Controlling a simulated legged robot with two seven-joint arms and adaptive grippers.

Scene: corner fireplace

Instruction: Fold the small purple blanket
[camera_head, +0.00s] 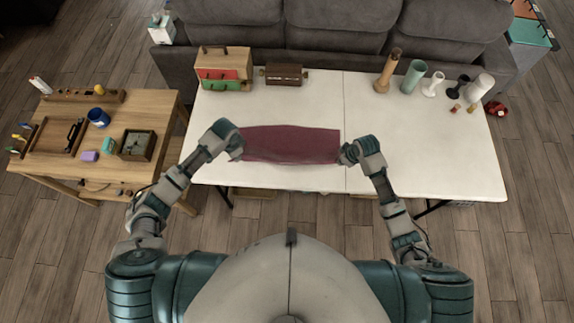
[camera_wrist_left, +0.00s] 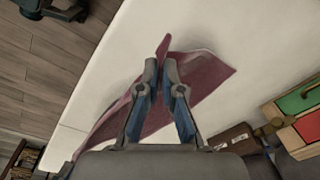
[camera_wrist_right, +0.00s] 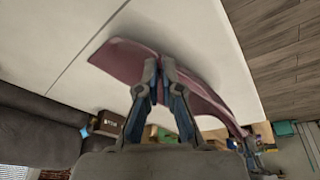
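The purple blanket (camera_head: 290,144) lies as a long strip across the left half of the white table, with one end at each gripper. My left gripper (camera_head: 238,148) is at its left end. In the left wrist view its fingers (camera_wrist_left: 163,72) are closed on the blanket (camera_wrist_left: 205,75), whose cloth is pinched up between them. My right gripper (camera_head: 348,154) is at the right end. In the right wrist view its fingers (camera_wrist_right: 160,70) are closed on the blanket (camera_wrist_right: 122,60). The cloth beneath the fingers is partly hidden.
The white table (camera_head: 420,150) is clear right of the blanket. Behind stand a wooden box with drawers (camera_head: 222,68), a brown case (camera_head: 284,74) and several vases (camera_head: 413,76). A wooden side table (camera_head: 60,160) holds a blue mug (camera_head: 98,117). A grey sofa (camera_head: 340,30) stands behind.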

